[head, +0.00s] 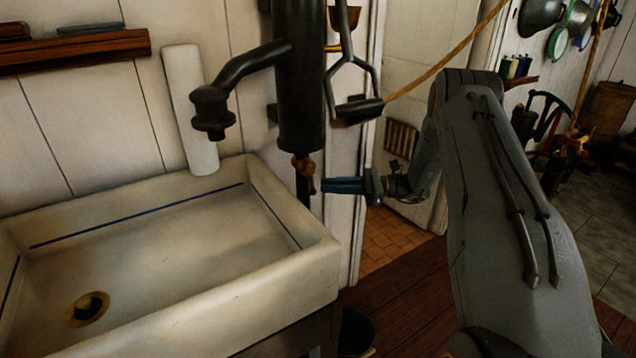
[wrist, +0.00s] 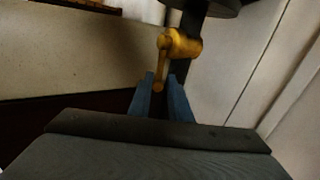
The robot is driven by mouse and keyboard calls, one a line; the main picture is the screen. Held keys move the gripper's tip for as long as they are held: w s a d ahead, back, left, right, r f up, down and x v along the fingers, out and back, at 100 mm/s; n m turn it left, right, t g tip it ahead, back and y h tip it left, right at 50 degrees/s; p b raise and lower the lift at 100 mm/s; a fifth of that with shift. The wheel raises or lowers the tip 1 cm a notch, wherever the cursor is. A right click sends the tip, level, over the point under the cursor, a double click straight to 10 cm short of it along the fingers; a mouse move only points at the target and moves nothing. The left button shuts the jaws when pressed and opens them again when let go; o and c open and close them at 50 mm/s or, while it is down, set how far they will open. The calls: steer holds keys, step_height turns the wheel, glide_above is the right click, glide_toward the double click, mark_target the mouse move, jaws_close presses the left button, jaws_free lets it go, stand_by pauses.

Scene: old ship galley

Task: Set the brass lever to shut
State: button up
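The brass lever (head: 309,178) sits on the pipe just below the dark pump cylinder (head: 300,80), beyond the sink's right end. In the wrist view the brass lever (wrist: 163,66) hangs downward from its round brass body, its rounded tip low in the picture. My gripper (head: 324,185) comes in from the right, level with the lever's lower end. In the wrist view my gripper (wrist: 162,79) has its two blue fingers apart, with the lever's lower end appearing between them. I cannot tell whether either finger touches it.
A white sink (head: 290,267) with a brass drain fills the left. The pump's spout (head: 235,80) and its handle (head: 352,70) are above my gripper. A rope (head: 445,55) runs up to the right. A dark bucket (head: 356,332) stands below the sink's right end.

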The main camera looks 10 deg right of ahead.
mark_target(312, 181)
steer(key=shift+p+x, duration=0.5)
steer(key=shift+x, duration=1.45)
jaws_close()
